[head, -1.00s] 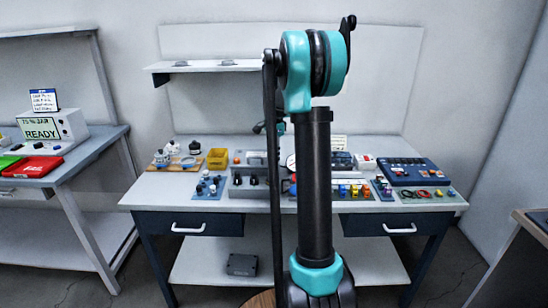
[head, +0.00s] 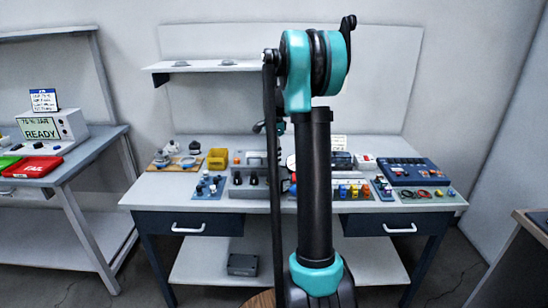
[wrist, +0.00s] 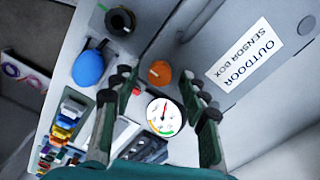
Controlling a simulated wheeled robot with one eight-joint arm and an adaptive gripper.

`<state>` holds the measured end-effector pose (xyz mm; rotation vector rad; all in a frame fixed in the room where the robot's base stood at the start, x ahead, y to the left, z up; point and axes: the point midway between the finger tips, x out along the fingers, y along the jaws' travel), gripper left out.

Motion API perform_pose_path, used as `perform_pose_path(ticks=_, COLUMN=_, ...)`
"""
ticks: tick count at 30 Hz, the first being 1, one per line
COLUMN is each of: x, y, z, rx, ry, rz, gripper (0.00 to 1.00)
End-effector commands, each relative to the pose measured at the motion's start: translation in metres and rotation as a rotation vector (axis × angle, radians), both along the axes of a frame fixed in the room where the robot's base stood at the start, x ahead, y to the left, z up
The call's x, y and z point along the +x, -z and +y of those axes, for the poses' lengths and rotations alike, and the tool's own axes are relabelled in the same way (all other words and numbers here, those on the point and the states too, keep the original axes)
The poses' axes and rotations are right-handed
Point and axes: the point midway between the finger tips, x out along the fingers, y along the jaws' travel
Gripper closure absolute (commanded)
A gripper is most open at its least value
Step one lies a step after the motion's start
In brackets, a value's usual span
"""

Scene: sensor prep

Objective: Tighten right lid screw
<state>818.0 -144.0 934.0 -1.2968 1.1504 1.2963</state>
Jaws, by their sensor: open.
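In the wrist view, my gripper (wrist: 160,84) is open, with its two fingers apart and nothing between their tips. A light grey lid or panel (wrist: 215,50) carries a white label (wrist: 246,66) reading "OUTDOOR SENSOR BOX" and lies ahead and to the right of the fingers. A dark round spot (wrist: 306,25) shows near its upper right; I cannot tell whether it is a lid screw. No screw is clearly recognisable in either view. In the head view, my arm hides the gripper's fingers and the middle of the bench.
In the wrist view, an orange knob (wrist: 160,73), a round gauge (wrist: 164,117), a blue rounded object (wrist: 88,68) and a black ring-shaped part (wrist: 119,22) lie near the fingers. In the head view, the workbench (head: 150,197) holds a yellow bin (head: 218,158) and a blue tray (head: 415,172).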

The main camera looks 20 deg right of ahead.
Motion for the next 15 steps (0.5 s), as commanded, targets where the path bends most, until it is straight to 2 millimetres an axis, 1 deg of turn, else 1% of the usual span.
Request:
perform_pose_path(ticks=5, x=0.000, y=-0.022, z=0.000, rx=0.000, ry=0.000, rz=0.000, gripper=0.56)
perform_pose_path(ticks=15, x=0.000, y=-0.089, z=0.000, rx=0.000, ry=0.000, rz=0.000, gripper=0.56)
